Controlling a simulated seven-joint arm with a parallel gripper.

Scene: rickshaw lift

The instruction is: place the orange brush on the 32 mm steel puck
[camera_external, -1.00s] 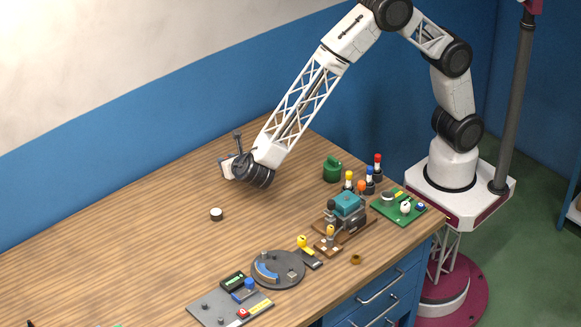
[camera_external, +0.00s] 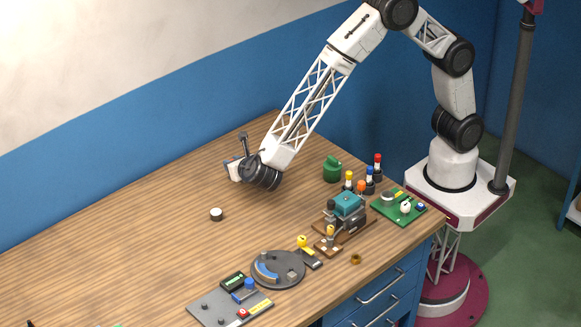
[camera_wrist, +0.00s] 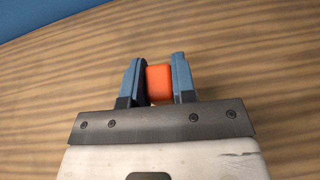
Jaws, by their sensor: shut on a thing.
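My gripper (camera_wrist: 158,82) is shut on the orange brush (camera_wrist: 159,86), a block-like orange piece between the two blue-grey fingers in the wrist view. In the external view my gripper (camera_external: 234,168) is over the back part of the table, and the brush cannot be made out there. A small round puck (camera_external: 216,214) with a pale top and dark side stands alone on the wood, nearer the camera than my gripper and slightly left of it. It looks like the steel puck; its top looks bare. The puck is not in the wrist view.
A green container (camera_external: 332,170), several colour-capped bottles (camera_external: 369,183), a teal-topped device (camera_external: 346,206) and a green board (camera_external: 399,207) stand to the right. A round dark disc (camera_external: 279,270) and a grey panel (camera_external: 229,302) lie in front. The wood around the puck is clear.

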